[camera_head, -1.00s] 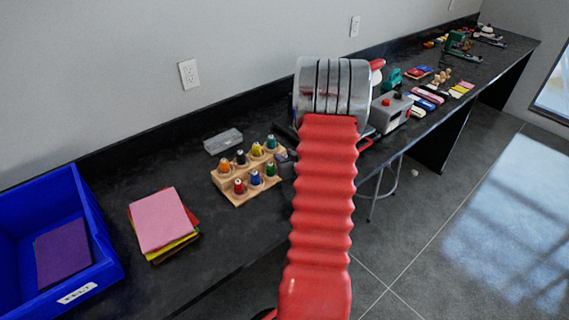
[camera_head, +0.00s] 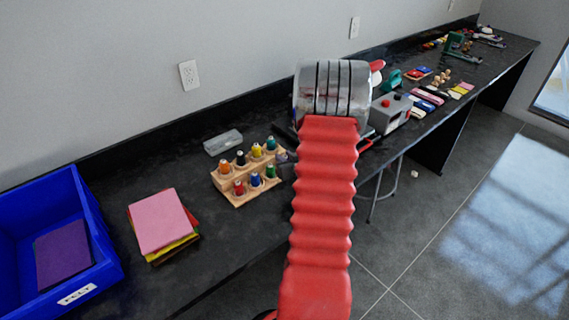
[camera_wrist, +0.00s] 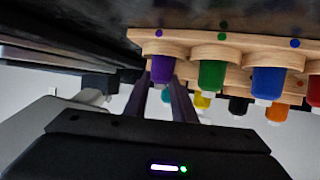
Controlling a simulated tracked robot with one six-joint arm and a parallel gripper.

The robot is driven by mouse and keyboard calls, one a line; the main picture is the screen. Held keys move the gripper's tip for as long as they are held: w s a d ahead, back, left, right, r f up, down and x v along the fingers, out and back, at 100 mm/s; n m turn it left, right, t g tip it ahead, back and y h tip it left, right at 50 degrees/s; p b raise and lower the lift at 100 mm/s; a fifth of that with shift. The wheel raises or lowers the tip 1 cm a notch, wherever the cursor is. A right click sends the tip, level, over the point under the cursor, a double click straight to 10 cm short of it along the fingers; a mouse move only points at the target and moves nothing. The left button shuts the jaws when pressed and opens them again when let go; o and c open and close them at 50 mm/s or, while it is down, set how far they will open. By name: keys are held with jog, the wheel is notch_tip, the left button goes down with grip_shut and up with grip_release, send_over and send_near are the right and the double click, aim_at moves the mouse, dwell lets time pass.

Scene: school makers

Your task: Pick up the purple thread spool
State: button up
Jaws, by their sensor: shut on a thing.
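The purple thread spool (camera_wrist: 162,68) is at the left end of the near row of the wooden spool rack in the wrist view, which shows the scene upside down. My gripper (camera_wrist: 161,82) has its two dark fingers on either side of the spool, shut on it. The spool is still at its place in the rack (camera_wrist: 185,38), by the purple dot. In the head view my arm and gripper hide most of the spool, at the right end of the rack (camera_head: 238,199).
The green spool (camera_wrist: 212,75) stands close beside the purple one, then the blue spool (camera_wrist: 268,82). Teal, yellow, black and orange spools fill the other row. A grey case (camera_head: 223,141), stacked felt sheets (camera_head: 160,220) and a blue bin (camera_head: 100,240) are on the black bench.

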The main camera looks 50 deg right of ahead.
aim_at(284, 156)
jog(key=shift+r, duration=0.1)
notch_tip(284, 156, up, 10)
jog(key=shift+f, duration=0.1)
dwell(0.6)
jog(key=shift+w+a, duration=0.1)
dwell(0.4)
